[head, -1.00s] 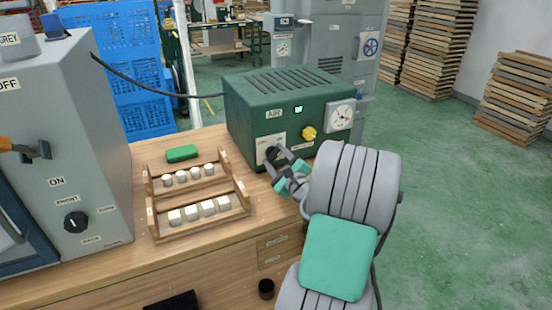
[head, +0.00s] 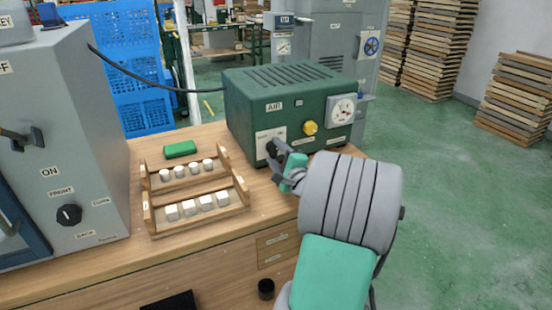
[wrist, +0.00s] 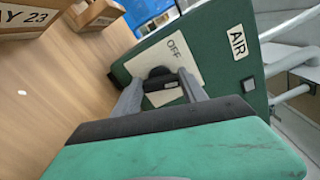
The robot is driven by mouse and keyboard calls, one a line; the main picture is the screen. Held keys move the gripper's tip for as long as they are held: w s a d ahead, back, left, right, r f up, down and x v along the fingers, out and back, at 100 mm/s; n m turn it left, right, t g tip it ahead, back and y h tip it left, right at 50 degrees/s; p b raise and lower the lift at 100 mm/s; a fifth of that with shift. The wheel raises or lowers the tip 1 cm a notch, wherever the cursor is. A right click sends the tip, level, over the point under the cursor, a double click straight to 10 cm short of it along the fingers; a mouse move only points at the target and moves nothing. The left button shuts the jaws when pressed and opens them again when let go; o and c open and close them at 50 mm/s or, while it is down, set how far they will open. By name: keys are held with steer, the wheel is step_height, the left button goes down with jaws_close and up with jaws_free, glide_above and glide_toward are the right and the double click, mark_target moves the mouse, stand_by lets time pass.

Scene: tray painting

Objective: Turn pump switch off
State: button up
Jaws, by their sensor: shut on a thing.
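The green air pump (head: 243,118) stands on the wooden bench, with an AIR label on its front. Its black switch knob (wrist: 158,73) sits on a pale plate (wrist: 186,58) marked OFF in the wrist view. My gripper (wrist: 160,92) is shut on the knob, with a grey finger on each side. In the head view my gripper (head: 273,153) reaches the pump's lower left front and partly hides the plate. The small square lamp (head: 299,102) on the pump looks grey and unlit. The knob's exact pointing direction is hard to tell.
A yellow knob (head: 310,128) and a dial gauge (head: 342,109) are right of the switch. A grey cabinet (head: 92,130) is at far left.

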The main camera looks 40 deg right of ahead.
steer(key=n+b, duration=0.3)
steer(key=f+n+b, duration=0.1)
steer(key=n+b, duration=0.2)
steer(key=shift+n, duration=0.3)
steer(key=n+b, duration=0.4)
steer(key=shift+r+n+b, duration=0.1)
steer(key=shift+n+b, duration=0.9)
steer(key=shift+b, duration=0.15)
steer(key=o, duration=1.4)
steer(key=shift+r, duration=0.1)
steer(key=shift+c, duration=0.2)
steer(key=shift+s, duration=0.1)
steer(key=p+v, duration=0.1)
steer(key=v, duration=0.6)
steer(key=shift+s+r, duration=0.1)
steer(key=shift+s, duration=0.2)
steer(key=shift+a, duration=0.15)
